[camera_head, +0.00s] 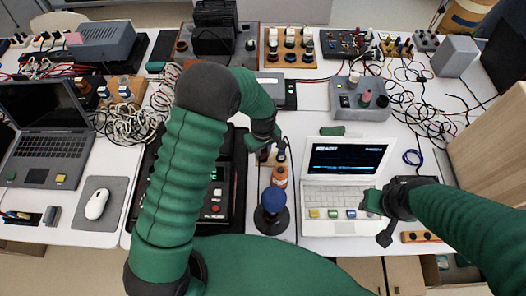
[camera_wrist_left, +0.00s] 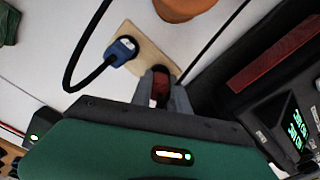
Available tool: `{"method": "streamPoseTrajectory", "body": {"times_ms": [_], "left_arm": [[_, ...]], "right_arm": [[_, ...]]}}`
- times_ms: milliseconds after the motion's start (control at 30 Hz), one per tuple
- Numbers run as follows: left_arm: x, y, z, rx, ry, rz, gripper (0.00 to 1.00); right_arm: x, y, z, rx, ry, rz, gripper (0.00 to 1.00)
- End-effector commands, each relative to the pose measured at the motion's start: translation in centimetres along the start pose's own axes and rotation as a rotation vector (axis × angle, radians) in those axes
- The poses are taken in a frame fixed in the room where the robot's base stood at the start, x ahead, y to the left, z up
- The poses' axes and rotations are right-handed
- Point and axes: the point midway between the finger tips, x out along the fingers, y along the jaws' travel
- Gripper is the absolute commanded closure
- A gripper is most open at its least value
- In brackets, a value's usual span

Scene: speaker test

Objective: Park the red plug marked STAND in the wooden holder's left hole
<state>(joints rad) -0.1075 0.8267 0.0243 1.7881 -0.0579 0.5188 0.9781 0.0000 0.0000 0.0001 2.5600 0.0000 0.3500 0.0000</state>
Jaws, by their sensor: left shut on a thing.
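The wooden holder (camera_wrist_left: 145,52) is a small pale board in the left wrist view. A blue plug (camera_wrist_left: 119,51) on a black cable sits at its left part. My left gripper (camera_wrist_left: 165,100) is shut on a red plug (camera_wrist_left: 160,88), whose dark end shows between the fingers over the board's lower right part. I cannot tell whether the plug is in a hole or just above it, and no STAND marking is readable. In the head view my left gripper (camera_head: 268,138) is at the holder, mostly hiding it. My right gripper (camera_head: 380,215) is by the white laptop, its jaws unclear.
An orange-banded object (camera_head: 280,178) and a blue-topped knob (camera_head: 273,200) stand just in front of the holder. The white laptop (camera_head: 345,180) stands to the right. Cables crowd the back right.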

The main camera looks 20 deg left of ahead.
Motion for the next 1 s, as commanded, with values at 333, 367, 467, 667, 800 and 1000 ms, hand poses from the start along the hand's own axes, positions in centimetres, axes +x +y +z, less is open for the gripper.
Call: {"method": "streamPoseTrajectory", "body": {"times_ms": [333, 367, 467, 667, 800, 1000], "left_arm": [[0.1, -0.1, -0.1, -0.001, 0.001, -0.001, 0.73], [0.1, -0.1, -0.1, -0.001, 0.001, -0.001, 0.69], [0.1, 0.0, -0.1, -0.001, 0.001, -0.001, 0.56], [0.1, 0.0, 0.0, 0.000, 0.001, 0.000, 0.54], [-0.1, 0.0, -0.1, 0.000, 0.001, 0.000, 0.54], [-3.5, 0.1, -0.1, -0.001, 0.004, 0.004, 0.54]], "right_arm": [[0.1, 0.0, 0.0, 0.000, 0.000, 0.000, 0.64], [0.1, 0.0, 0.0, 0.000, 0.000, 0.000, 0.64], [0.1, 0.0, 0.0, 0.000, 0.000, 0.000, 0.64], [0.1, 0.0, 0.0, 0.000, 0.000, 0.000, 0.64], [0.0, 0.0, 0.0, 0.000, 0.000, 0.000, 0.64], [-0.1, 0.0, 0.0, 0.000, 0.000, 0.000, 0.64]]}}
